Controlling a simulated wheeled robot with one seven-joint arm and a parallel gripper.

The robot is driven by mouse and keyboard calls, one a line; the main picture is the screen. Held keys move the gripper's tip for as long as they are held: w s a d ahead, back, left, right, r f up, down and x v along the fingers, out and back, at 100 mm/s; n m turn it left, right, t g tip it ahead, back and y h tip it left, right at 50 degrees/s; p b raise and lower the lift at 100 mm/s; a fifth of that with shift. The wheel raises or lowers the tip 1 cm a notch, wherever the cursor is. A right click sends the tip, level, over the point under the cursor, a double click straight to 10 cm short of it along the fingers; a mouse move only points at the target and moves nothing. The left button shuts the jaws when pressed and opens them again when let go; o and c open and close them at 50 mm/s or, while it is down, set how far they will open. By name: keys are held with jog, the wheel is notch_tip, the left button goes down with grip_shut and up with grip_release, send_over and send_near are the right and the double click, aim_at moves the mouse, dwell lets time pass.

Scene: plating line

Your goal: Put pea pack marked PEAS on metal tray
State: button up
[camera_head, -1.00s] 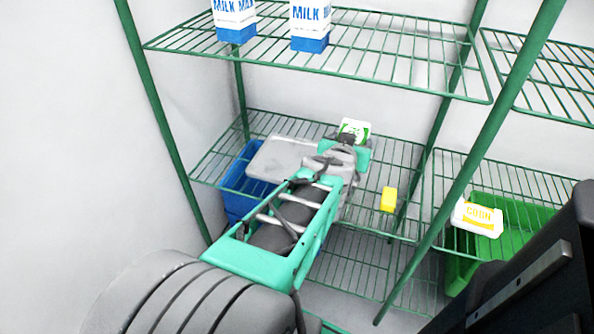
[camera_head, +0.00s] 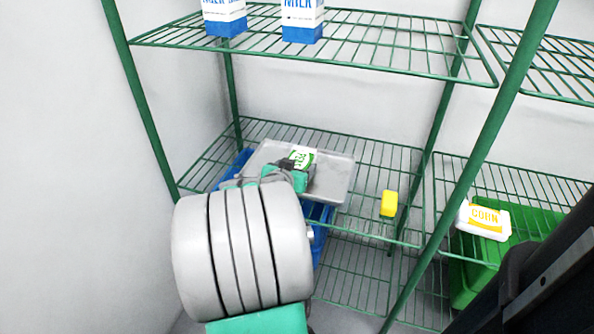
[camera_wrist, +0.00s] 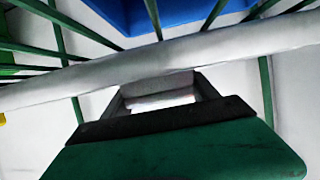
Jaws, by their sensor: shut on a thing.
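The pea pack (camera_head: 302,156), white with green lettering, is over the metal tray (camera_head: 335,180) in the head view. The grey tray lies on the middle wire shelf. My gripper (camera_head: 290,172) is shut on the pack from the near side. I cannot tell whether the pack touches the tray. In the wrist view my gripper (camera_wrist: 165,100) is close up, with a white surface showing between its fingers and a pale rim (camera_wrist: 230,48) crossing behind. My arm hides the tray's near left part.
A yellow block (camera_head: 388,204) lies on the same shelf to the right. A corn pack (camera_head: 484,219) is on the right shelf, above a green crate (camera_head: 470,270). Milk cartons (camera_head: 302,18) stand on the upper shelf. A blue bin (camera_head: 318,235) is below the tray. A green post (camera_head: 470,165) rises at right.

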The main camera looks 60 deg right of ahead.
jog(key=shift+r, duration=0.15)
jog(key=shift+f, duration=0.2)
jog(key=o, duration=1.9)
